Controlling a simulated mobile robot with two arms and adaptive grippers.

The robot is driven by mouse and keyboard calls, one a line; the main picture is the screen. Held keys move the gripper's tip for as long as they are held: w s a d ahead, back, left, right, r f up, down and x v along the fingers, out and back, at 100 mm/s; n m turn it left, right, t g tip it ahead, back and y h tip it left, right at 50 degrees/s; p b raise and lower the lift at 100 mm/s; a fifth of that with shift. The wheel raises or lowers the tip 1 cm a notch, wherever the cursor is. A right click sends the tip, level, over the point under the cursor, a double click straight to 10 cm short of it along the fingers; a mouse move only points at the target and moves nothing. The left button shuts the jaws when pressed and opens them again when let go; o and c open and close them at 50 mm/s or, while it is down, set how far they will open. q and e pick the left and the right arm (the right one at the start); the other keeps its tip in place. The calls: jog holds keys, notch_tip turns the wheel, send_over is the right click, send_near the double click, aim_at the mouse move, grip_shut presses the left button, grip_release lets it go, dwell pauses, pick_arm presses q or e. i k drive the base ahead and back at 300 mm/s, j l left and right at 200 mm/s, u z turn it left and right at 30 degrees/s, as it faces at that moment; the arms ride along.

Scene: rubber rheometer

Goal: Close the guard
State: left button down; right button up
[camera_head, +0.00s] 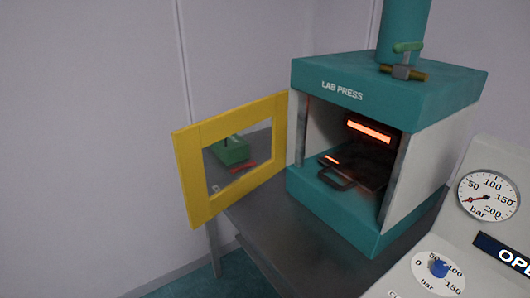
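The guard (188,170) is a yellow-framed door with a see-through pane. It stands swung open to the left of the teal and white lab press (390,90). Its right edge is at the press's left front post. The press opening is uncovered. Inside, a dark plate with a handle (336,178) lies on the lower level, and orange-red glowing strips (369,131) show above and beside it. Neither of my grippers is in view.
A grey metal table (270,225) carries the press. A green object (231,150) and a red object (243,166) show through the guard's pane. A control panel with a pressure gauge (488,197) and a blue knob (438,268) stands at the lower right.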

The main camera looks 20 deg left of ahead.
aim_at(188, 141)
jog(key=i+j+z, duration=0.1)
jog(key=j+z, duration=0.95)
jog(key=j, duration=1.9)
